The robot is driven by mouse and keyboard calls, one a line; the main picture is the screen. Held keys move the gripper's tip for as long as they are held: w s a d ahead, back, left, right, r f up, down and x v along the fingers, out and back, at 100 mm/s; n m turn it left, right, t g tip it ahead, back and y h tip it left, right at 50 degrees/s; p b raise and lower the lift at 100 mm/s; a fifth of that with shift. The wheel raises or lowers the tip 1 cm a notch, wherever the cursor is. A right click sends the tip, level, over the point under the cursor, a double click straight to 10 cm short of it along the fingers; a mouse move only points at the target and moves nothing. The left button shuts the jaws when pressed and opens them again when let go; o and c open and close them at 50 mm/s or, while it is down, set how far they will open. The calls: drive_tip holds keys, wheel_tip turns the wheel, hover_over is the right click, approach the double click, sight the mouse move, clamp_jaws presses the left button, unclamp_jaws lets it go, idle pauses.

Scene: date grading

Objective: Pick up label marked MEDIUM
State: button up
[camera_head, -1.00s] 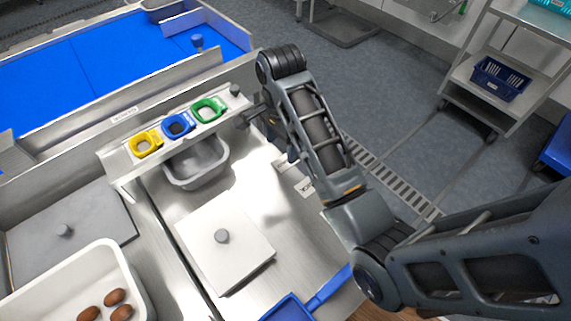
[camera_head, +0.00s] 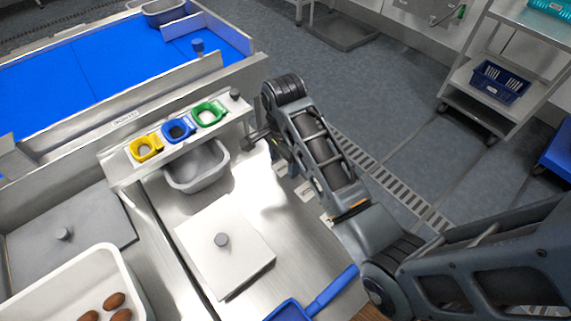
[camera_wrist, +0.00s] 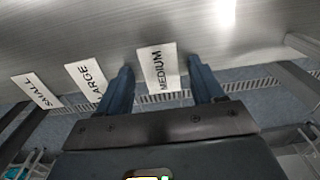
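The white label marked MEDIUM (camera_wrist: 159,68) lies flat on the steel surface in the wrist view. My gripper (camera_wrist: 160,66) is open, with one blue-grey finger on each side of this label in the picture. Nothing is held. I cannot tell how high the fingertips are above the label. The label marked LARGE (camera_wrist: 87,80) lies to the left of the left finger, partly hidden by it. The label marked SMALL (camera_wrist: 37,90) is farther left. In the head view my arm hides much of the gripper, and a white label (camera_head: 305,191) shows beside it, its text unreadable.
A rail with yellow (camera_head: 146,149), blue (camera_head: 179,130) and green (camera_head: 209,113) rings stands left of the arm, above a grey bin (camera_head: 200,185). A lidded plate (camera_head: 215,265) and blue scoop (camera_head: 333,290) are nearer. A white tray (camera_head: 38,280) holds dates.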

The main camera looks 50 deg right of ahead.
sight(284, 166)
drive_tip(key=c, duration=0.9)
drive_tip(key=shift+c, duration=0.2)
wheel_tip(284, 166, up, 10)
drive_tip(key=p, duration=0.5)
